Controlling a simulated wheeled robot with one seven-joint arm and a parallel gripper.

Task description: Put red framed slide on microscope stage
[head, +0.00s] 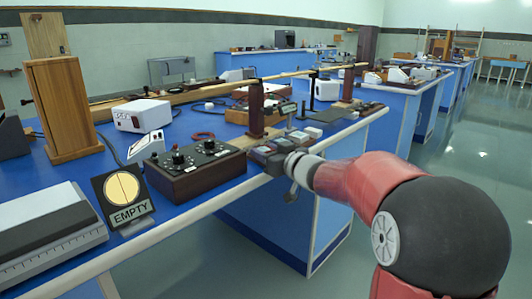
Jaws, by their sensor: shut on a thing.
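My gripper (288,166) is at the front edge of the blue bench, beside a row of small grey and pale blocks (298,138). It is small in the picture and partly hidden by my wrist. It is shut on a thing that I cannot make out. I cannot pick out a red framed slide or a microscope stage in this view.
A dark control box with knobs (195,168) stands left of my gripper. An "EMPTY" sign (130,215) with a yellow disc stands near the front edge. A dark red post (256,110) rises behind the gripper. Open floor (430,165) lies to the right.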

